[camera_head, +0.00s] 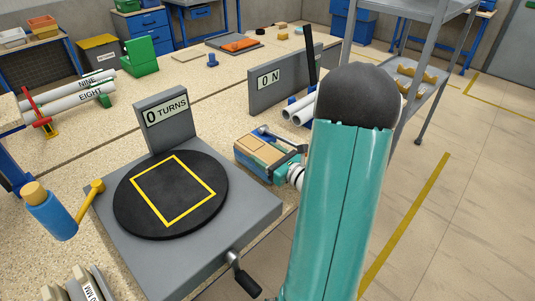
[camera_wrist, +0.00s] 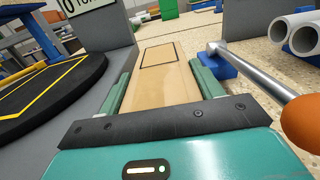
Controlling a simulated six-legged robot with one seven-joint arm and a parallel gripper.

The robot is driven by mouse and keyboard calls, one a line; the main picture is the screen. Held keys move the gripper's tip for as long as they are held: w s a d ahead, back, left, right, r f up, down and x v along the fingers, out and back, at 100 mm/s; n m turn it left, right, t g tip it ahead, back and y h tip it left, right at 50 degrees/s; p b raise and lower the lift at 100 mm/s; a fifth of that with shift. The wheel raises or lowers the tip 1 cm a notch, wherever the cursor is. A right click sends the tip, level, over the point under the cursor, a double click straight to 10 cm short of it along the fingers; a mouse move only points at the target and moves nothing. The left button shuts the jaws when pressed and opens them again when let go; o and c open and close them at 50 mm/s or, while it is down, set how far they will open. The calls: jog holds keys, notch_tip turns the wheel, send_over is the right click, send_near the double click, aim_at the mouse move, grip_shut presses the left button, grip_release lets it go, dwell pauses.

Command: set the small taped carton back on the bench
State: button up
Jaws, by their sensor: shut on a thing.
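The small carton (camera_head: 262,152) is tan, with a dark-outlined rectangle on its top. It sits beside the right edge of the turntable's grey base, over the bench (camera_head: 225,115). In the wrist view, the carton (camera_wrist: 150,88) lies between the two green fingers of my gripper (camera_wrist: 162,74). The fingers are shut on its left and right sides. In the head view, my arm and the carton partly hide my gripper (camera_head: 264,158). I cannot tell whether the carton's underside touches the bench.
The black turntable disc (camera_head: 170,195) with a yellow square is empty, with a crank (camera_head: 243,275) in front. A metal rod with an orange handle (camera_wrist: 300,122) lies close right of the carton. White pipes (camera_head: 298,110) and a "0 N" panel (camera_head: 282,82) stand behind.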

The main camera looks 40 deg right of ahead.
jog(key=shift+w+d+f, duration=0.1)
jog(key=shift+w+f, duration=0.05)
jog(key=shift+f, duration=0.1)
jog(key=o, duration=1.2)
jog(key=shift+o, duration=0.8)
jog(key=shift+r, duration=0.1)
